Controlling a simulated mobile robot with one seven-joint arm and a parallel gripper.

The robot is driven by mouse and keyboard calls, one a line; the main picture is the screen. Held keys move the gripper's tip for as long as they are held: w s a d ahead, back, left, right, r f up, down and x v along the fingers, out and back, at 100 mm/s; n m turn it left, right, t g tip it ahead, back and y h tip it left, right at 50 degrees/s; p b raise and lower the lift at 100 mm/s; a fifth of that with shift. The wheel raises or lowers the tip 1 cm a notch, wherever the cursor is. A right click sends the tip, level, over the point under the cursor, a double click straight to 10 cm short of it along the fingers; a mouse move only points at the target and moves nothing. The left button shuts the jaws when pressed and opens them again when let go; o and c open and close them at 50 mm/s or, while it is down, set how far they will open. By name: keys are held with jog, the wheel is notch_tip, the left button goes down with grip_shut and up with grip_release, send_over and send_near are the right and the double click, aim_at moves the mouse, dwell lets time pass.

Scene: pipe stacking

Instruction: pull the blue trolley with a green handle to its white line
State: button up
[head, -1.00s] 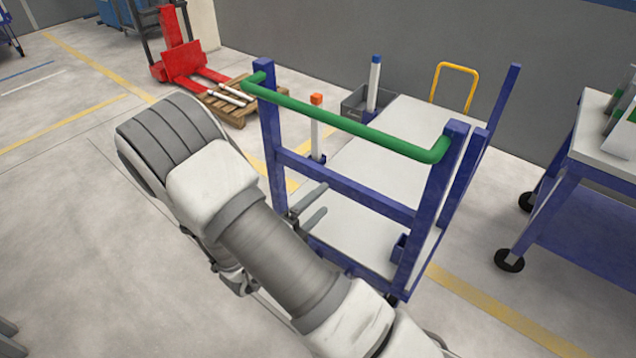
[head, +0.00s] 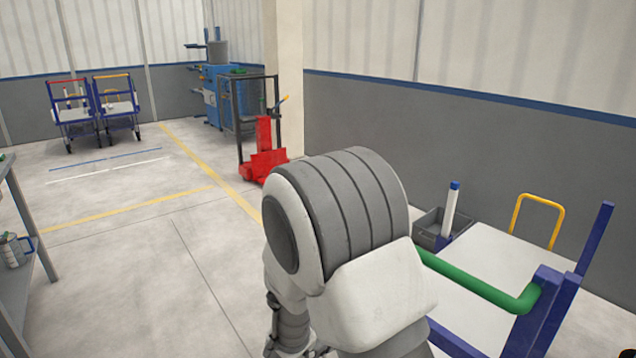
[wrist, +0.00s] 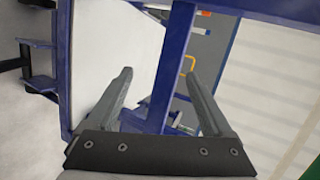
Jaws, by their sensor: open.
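The blue trolley (head: 541,312) with its green handle (head: 490,290) stands at the lower right of the head view, partly hidden by my arm and cut off by the frame edge. The white line (head: 110,170) lies on the floor at the left, far from this trolley, with a blue line behind it. My gripper (wrist: 158,75) is open and empty in the wrist view. A blue frame bar (wrist: 170,65) shows between its fingers; I cannot tell how far beyond them. A green patch (wrist: 311,170) shows at the lower right corner. In the head view my arm hides the gripper.
Two other blue trolleys (head: 98,112) stand at the back left. A red stacker (head: 262,155) stands by the pillar. A workbench (head: 33,255) is at the left edge. The floor between bench and yellow lines is clear.

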jog(key=s+a+r+n+y, duration=0.1)
jog(key=a+r+n+y, duration=0.1)
jog(key=r+n+y, duration=0.4)
jog(key=s+a+r+n+y, duration=0.2)
jog(key=a+r+n+y, duration=0.15)
jog(key=r+n, duration=0.4)
jog(key=s+d+r+n+g+h+p, duration=0.1)
jog(key=s+d+r+n+g, duration=0.1)
jog(key=s+d+n, duration=0.35)
jog(key=s+d+r+n+g, duration=0.1)
jog(key=s+d+r+n, duration=0.15)
jog(key=s, duration=0.65)
jog(key=s+d+r+n+g+h+p, duration=0.1)
jog(key=s+d+r+n+g, duration=0.2)
jog(key=s, duration=0.5)
notch_tip(320, 180, up, 22)
jog(key=t+p, duration=0.1)
jog(key=p, duration=2.1)
jog(key=shift+w+d+f, duration=0.2)
jog(key=shift+w+d, duration=0.05)
jog(key=shift+a, duration=0.1)
